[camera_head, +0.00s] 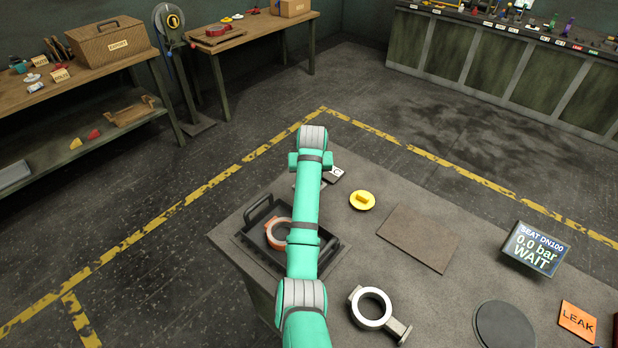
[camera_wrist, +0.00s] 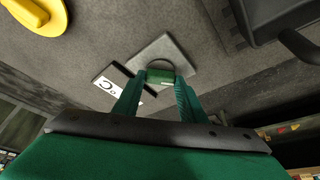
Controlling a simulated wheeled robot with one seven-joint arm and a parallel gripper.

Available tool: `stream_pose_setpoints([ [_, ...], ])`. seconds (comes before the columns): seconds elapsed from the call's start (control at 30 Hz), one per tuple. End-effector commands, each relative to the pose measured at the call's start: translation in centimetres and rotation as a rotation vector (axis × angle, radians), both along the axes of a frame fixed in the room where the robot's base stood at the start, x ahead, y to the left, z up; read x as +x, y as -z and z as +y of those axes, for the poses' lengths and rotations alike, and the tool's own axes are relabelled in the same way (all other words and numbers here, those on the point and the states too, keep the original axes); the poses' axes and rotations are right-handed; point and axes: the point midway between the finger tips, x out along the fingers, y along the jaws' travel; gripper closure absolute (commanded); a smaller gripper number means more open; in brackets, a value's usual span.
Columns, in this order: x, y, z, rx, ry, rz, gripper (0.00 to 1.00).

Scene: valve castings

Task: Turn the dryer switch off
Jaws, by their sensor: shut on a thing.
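My gripper (camera_wrist: 160,82) reaches down to a light grey plate (camera_wrist: 150,50) on the bench in the wrist view. Its fingers are closed on a small green block (camera_wrist: 160,76) over a dark round part of that plate, which looks like the dryer switch. Which way the switch points cannot be told. In the head view my arm hides the gripper and most of the switch, and the panel (camera_head: 336,180) shows just right of the arm.
A yellow disc (camera_head: 362,201), a brown mat (camera_head: 414,238), a metal ring with a handle (camera_head: 372,322) and a display (camera_head: 535,249) reading "0.0 bar WAIT" are to the right.

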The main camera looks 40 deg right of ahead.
Motion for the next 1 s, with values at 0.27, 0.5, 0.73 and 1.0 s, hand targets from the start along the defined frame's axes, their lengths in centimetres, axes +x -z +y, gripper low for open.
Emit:
stream_pose_setpoints([
  [0.27,-0.18,-0.06,-0.28,0.000,-0.260,0.000,0.85],
  [0.5,-0.22,-0.10,-0.45,-0.001,-0.482,-0.001,0.85],
  [0.73,-0.22,-0.05,-0.55,0.000,-0.656,-0.001,0.85],
  [1.0,-0.21,-0.04,-0.60,0.000,-0.785,0.000,0.85],
])
